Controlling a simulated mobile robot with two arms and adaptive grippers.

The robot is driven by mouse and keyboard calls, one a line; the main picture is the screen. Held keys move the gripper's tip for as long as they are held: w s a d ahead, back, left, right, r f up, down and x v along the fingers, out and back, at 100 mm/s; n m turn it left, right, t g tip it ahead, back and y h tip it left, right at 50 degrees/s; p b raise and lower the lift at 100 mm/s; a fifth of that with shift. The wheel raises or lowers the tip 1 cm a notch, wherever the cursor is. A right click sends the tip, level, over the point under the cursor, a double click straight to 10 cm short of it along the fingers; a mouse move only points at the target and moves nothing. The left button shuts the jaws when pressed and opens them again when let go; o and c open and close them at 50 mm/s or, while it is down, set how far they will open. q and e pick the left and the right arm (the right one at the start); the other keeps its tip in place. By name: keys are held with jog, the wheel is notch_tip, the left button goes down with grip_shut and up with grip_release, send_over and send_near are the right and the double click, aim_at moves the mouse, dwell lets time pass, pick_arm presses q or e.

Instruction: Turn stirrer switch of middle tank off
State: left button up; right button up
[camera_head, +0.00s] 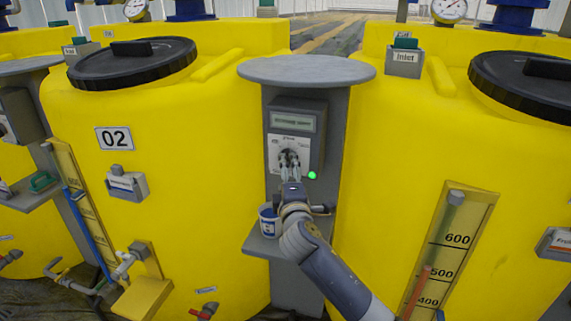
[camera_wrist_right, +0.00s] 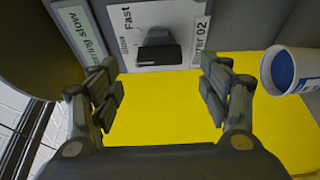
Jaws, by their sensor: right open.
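The stirrer control box (camera_head: 312,112) is on the grey post between two yellow tanks. Its black switch knob (camera_wrist_right: 160,48) sits on a white plate (camera_wrist_right: 192,14) reading "Stirrer 02", with "Fast" and "Slow" marks. A display (camera_wrist_right: 78,32) beside it ends in "ning slow". A green light (camera_head: 312,175) is lit at the box's lower right. Tank 02 (camera_head: 180,225) is left of the post. My right gripper (camera_wrist_right: 160,92) is open and empty, facing the plate. The knob lies ahead, between the lines of its fingers; no contact shows. In the head view the gripper (camera_head: 290,168) hides part of the knob.
A white and blue cup (camera_head: 267,222) stands on a small grey shelf (camera_head: 258,249) left of my right wrist; it also shows in the wrist view (camera_wrist_right: 282,72). A round grey top (camera_head: 306,71) overhangs the box. Another yellow tank (camera_head: 390,190) stands close on the right.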

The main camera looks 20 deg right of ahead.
jog(key=x, duration=0.6)
jog(key=shift+w, duration=0.1)
jog(key=c, duration=1.1)
